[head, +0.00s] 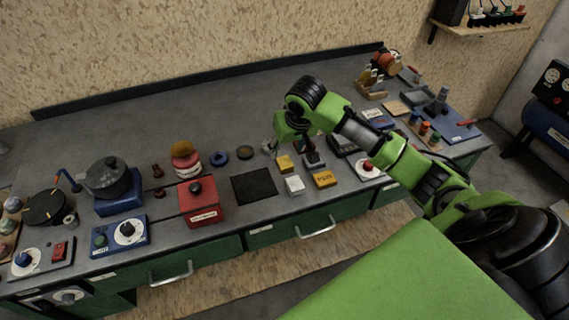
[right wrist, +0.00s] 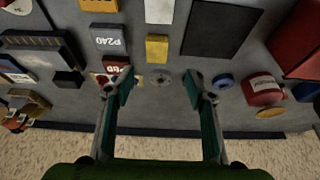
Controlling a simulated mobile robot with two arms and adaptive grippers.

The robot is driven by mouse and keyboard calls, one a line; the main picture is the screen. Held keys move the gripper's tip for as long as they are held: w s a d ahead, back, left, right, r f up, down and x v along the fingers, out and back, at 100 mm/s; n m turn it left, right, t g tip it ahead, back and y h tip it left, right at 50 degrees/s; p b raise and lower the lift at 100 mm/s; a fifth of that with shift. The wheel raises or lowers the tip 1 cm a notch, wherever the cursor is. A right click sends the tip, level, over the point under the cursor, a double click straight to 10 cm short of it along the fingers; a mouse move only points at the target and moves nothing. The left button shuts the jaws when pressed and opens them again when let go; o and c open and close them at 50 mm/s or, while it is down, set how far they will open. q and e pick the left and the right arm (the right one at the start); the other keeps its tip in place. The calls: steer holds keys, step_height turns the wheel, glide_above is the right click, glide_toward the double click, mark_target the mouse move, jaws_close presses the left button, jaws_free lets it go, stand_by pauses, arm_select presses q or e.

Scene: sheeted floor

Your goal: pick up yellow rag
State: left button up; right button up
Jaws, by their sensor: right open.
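No yellow thing here is clearly a folded rag. A small yellow block-like piece (head: 285,163) lies on the grey bench; it also shows in the right wrist view (right wrist: 157,48). A yellow piece with dark marks (head: 324,180) lies nearer the bench's front edge. My right gripper (head: 288,132) is above the bench, behind the small yellow piece. In the right wrist view my right gripper (right wrist: 160,87) has its fingers wide apart with nothing held. My left gripper is not in view.
A dark square mat (head: 254,186) and a red box (head: 201,204) lie left of the yellow pieces. A white block (head: 294,185) and grey block (head: 313,160) are close by. A blue ring (head: 219,155) and a dark pot (head: 109,178) stand further left.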

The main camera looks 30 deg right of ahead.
glide_above(285, 162)
steer(key=s+a, duration=0.1)
steer(key=s, duration=0.1)
step_height(285, 162, down, 5)
steer(key=shift+a+r+p, duration=0.1)
steer(key=shift+a+p, duration=0.05)
steer(key=shift+p, duration=0.15)
steer(key=x, duration=0.1)
steer(key=p+x, duration=0.1)
steer(key=x, duration=0.2)
steer(key=shift+s+d+p, duration=0.1)
steer(key=shift+d+p, duration=0.2)
steer(key=shift+d, duration=0.05)
steer(key=shift+w+f, duration=0.3)
steer(key=shift+f, duration=0.4)
steer(key=c, duration=1.2)
